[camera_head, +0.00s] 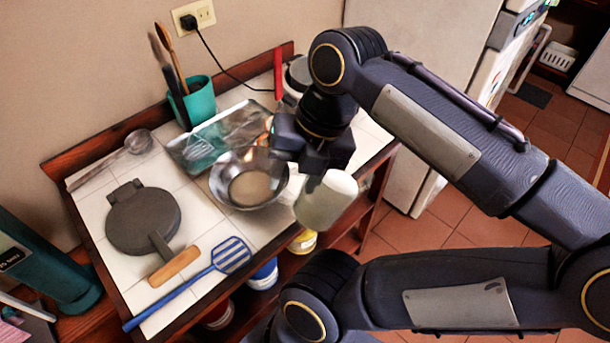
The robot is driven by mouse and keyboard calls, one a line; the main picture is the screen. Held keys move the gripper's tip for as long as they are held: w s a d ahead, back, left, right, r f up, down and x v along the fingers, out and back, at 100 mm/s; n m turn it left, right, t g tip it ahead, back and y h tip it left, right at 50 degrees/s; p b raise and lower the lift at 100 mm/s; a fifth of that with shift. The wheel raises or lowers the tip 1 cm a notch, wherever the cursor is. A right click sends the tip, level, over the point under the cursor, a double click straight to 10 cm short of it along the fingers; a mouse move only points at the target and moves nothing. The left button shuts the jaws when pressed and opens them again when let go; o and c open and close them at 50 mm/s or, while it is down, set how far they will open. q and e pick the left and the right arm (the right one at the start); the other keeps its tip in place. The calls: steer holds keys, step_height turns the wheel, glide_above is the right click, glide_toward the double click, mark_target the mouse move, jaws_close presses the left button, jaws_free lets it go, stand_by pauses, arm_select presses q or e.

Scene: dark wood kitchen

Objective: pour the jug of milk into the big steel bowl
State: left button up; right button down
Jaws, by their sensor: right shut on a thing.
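The big steel bowl (222,181) stands on the white tiled counter. A pale beige round patch shows at its bottom; I cannot tell whether it is milk or the bowl's base. A pale, off-white jug (326,203) is just right of the bowl, near the counter's front edge. My right gripper (314,160) is shut on the jug at its upper left, and the fingers are partly hidden by the gripper body. The jug looks tilted. Its mouth is not clear, and no stream of milk shows. My left gripper is not in view.
A dark waffle-iron-like pan (143,218), a blue slotted spatula (185,290) and a ladle (138,142) lie left. Tubs sit on the shelf below. The fridge (430,40) stands right.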

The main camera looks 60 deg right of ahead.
steer(key=w+a+n+p, duration=0.2)
steer(key=w, duration=0.9)
steer(key=w+a+n+g+y+p, duration=0.1)
steer(key=w+a+n+p, duration=0.1)
steer(key=w, duration=0.9)
steer(key=shift+w+a+n, duration=0.2)
steer(key=shift+a+n, duration=0.3)
steer(key=shift+a, duration=0.3)
stand_by(1.4)
steer(key=shift+r, duration=0.1)
steer(key=shift+w+a, duration=0.1)
steer(key=shift+a, duration=0.05)
